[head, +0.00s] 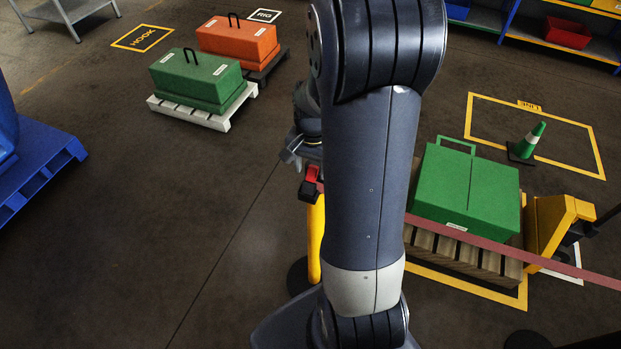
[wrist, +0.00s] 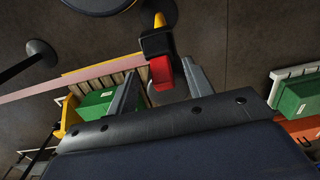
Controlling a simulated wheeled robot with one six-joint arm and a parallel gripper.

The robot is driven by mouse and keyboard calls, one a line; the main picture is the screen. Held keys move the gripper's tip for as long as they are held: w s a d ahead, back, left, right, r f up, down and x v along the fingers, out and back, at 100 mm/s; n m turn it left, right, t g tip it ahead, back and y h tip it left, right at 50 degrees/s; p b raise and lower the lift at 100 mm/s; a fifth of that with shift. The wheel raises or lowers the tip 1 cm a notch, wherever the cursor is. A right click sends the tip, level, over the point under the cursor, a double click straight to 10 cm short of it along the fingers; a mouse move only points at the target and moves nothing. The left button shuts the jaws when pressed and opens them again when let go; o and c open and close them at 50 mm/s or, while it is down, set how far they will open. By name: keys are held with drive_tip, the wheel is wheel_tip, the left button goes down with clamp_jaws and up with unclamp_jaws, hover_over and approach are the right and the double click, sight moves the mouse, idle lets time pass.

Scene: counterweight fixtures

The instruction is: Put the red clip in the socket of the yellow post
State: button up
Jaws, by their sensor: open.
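The yellow post (head: 316,240) stands left of my arm, with a black head (head: 308,191) on top. The red clip (head: 312,174) is at this head. In the wrist view, the red clip (wrist: 162,72) lies against the black head (wrist: 156,43); I cannot tell how deep it sits in the socket. A pinkish-red belt (wrist: 70,80) runs to the head and clip. My gripper (wrist: 162,92) is open, its two fingers apart on either side of the clip, with no visible grip on it. In the head view my gripper (head: 296,152) is partly hidden by my arm.
Right of my arm, a green weight (head: 465,190) rests on a wooden pallet (head: 465,255), with the belt (head: 540,262) passing in front. Green (head: 195,78) and orange (head: 237,43) weights sit back left.

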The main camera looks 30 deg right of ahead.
drive_tip(key=shift+f, duration=1.15)
drive_tip(key=shift+c, duration=0.2)
drive_tip(key=c, duration=1)
drive_tip(key=shift+r, duration=0.15)
